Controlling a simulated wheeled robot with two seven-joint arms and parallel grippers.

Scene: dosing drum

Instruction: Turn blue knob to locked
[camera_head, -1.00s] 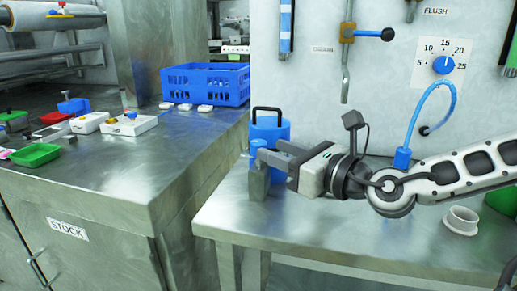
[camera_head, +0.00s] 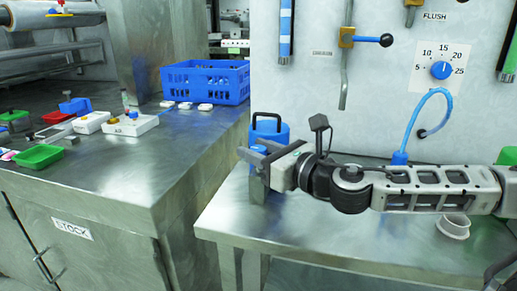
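A round blue dial knob (camera_head: 441,70) sits on a white scale plate on the upright panel, marked 5 to 25; its white mark points up towards 15. No "locked" mark is readable. My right gripper (camera_head: 253,152) is at the left end of the bench, well left of and below both. Its fingers look apart, with nothing seen held between them, in front of a blue canister (camera_head: 269,130). My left gripper is not in view.
A blue hose (camera_head: 412,118) loops from the panel to the bench below the dial. A white ring-shaped cup (camera_head: 454,226) stands at the bench's right. A blue crate (camera_head: 206,82) and small trays are on the left counter. The bench front is clear.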

